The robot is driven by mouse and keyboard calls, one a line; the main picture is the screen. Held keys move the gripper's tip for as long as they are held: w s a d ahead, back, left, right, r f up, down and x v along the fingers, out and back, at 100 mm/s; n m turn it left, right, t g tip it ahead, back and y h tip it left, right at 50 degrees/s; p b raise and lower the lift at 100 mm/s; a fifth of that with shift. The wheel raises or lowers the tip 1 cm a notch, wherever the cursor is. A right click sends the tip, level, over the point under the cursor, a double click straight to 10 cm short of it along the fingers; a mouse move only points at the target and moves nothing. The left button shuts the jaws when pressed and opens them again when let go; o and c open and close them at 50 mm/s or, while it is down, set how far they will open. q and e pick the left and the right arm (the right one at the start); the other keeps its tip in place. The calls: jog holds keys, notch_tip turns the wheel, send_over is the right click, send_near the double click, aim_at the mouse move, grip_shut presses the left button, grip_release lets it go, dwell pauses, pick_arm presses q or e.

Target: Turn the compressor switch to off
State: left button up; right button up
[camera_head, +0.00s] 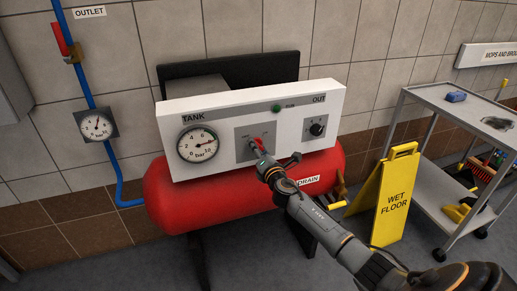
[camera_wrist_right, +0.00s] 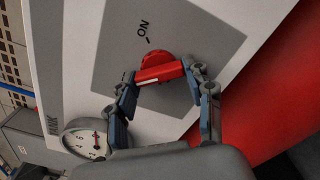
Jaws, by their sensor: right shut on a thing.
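The compressor switch is a red knob (camera_head: 257,144) on a grey plate (camera_head: 242,133) in the middle of the white panel (camera_head: 200,106). In the right wrist view the red knob (camera_wrist_right: 157,62) has a raised bar with a pale line along it. An "ON" label with a tick stands above it there, and the bar lies across, not pointing at "ON". My right gripper (camera_head: 261,156) reaches the knob from the front. Its two fingers (camera_wrist_right: 160,76) are shut on the ends of the bar. Any "OFF" label is hidden or unreadable. My left gripper is not in view.
A tank gauge (camera_head: 198,145) is left of the switch, and a black OUT knob (camera_head: 317,129) right of it. The red tank (camera_head: 215,212) lies below the panel. A yellow wet floor sign (camera_head: 397,196) and grey cart (camera_head: 438,101) stand at the right.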

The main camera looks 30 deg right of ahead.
jog(key=shift+f+n, duration=0.1)
jog(key=shift+n, duration=0.5)
jog(key=o, duration=1.2)
jog(key=shift+s, duration=0.15)
jog(key=v, duration=1.1)
jog(key=shift+s, duration=0.4)
jog(key=s+a+f+m+g, duration=0.1)
jog(key=s+f+m+g, duration=0.3)
jog(key=f, duration=0.8)
jog(key=s+f+m+g+y, duration=0.1)
jog(key=s+f+m+g, duration=0.15)
jog(key=s+f, duration=0.65)
jog(key=s+a+f+m+g, duration=0.15)
jog(key=f+m, duration=0.25)
jog(key=f, duration=1.1)
jog(key=s+a+f+m+g+y, duration=0.1)
jog(key=s+a+f+m, duration=0.3)
jog(key=s, duration=0.8)
jog(key=s+a+f+m+g+y+p, duration=0.1)
jog(key=s+a+f+m+g, duration=0.2)
jog(key=s+f, duration=0.5)
jog(key=s+a+f+m+g+y, duration=0.1)
jog(key=s+a+f+m+g, duration=0.3)
jog(key=s, duration=1.1)
jog(key=shift+s+a+f+m+p, duration=0.15)
jog(key=shift+a+f+m, duration=0.05)
jog(key=shift+a+f, duration=0.5)
jog(key=shift+s+a+f+m+p, duration=0.15)
jog(key=shift+a+f, duration=0.4)
jog(key=shift+a, duration=0.2)
